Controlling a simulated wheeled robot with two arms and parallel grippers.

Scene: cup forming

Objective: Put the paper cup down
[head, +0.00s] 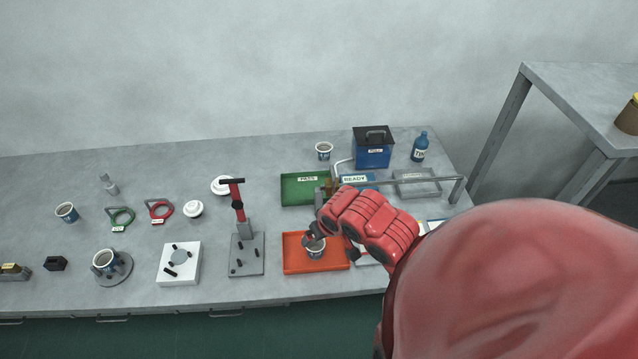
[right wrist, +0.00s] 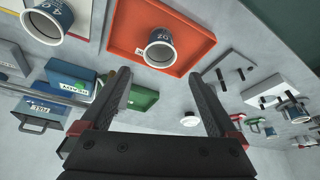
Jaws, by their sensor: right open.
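A white and blue paper cup (head: 316,250) stands in the orange tray (head: 334,262) near the front of the table. In the right wrist view the paper cup (right wrist: 159,52) sits in the orange tray (right wrist: 118,42), and its dark open mouth shows. My right gripper (head: 318,237) is at the cup in the head view and partly covers it. In the wrist view the right gripper (right wrist: 162,82) is open, its two fingers apart, with the cup beyond the gap between the tips. Nothing shows between the fingers. My left gripper is not in view.
A red-handled press (head: 238,200) stands left of the orange tray. Another cup (right wrist: 50,22) is close by in the wrist view.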

